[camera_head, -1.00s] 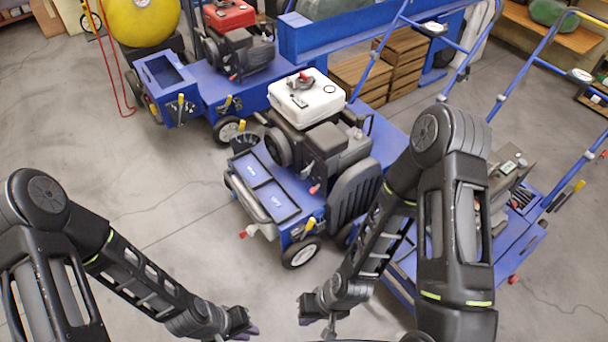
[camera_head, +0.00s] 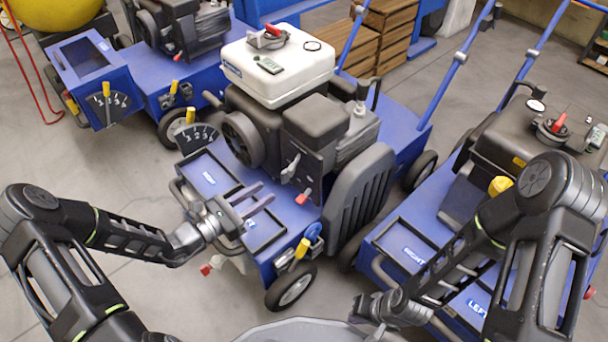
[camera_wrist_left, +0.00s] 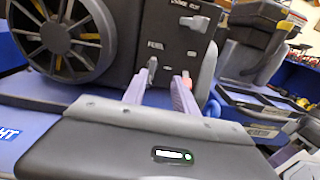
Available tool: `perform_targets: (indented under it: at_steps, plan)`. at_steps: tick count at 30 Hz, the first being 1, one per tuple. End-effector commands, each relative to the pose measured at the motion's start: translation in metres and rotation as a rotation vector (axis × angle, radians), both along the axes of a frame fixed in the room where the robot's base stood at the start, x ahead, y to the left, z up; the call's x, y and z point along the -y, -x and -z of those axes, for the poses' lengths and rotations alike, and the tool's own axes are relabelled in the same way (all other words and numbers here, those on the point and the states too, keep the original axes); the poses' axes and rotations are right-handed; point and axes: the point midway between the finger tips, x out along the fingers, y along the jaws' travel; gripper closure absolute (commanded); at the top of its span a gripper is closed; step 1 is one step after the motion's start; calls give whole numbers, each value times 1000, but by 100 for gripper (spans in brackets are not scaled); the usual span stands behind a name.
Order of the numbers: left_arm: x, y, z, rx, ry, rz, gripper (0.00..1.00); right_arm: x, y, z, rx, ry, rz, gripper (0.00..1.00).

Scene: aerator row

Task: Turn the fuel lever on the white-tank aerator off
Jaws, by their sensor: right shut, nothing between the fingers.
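The white-tank aerator stands in the middle of the head view, with its white tank (camera_head: 290,78) on top of a dark engine (camera_head: 318,125). On the engine's front face are a small grey lever (camera_head: 291,167) and, lower, a red-tipped lever (camera_head: 303,197). I cannot tell which is the fuel lever. My left gripper (camera_head: 261,197) is open and empty, before the engine face over the blue deck. My right gripper (camera_head: 366,308) is shut and empty at lower right.
A second blue aerator with a dark tank (camera_head: 540,125) stands at right, its labelled tray (camera_head: 415,250) near my right arm. Another with a yellow tank (camera_head: 55,12) is at back left. A black tray rim (camera_head: 262,245) lies below my left gripper. Grey floor is clear at left.

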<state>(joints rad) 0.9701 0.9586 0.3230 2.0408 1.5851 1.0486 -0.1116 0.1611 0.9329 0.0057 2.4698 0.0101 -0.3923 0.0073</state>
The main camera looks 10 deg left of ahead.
Motion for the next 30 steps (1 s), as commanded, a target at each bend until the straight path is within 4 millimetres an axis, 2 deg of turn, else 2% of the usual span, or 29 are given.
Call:
perform_targets:
  at_steps: [3,14,20,30]
  plan:
    - [-12,-6,0,13,21,-42,66,0,-1,4,2,0,1,100]
    - [-9,-8,-1,12,20,-38,66,0,-1,4,2,0,1,100]
    - [4,-23,1,12,19,-36,66,0,-2,14,5,1,2,100]
    - [36,-60,0,13,19,-35,66,0,-5,31,12,1,6,100]
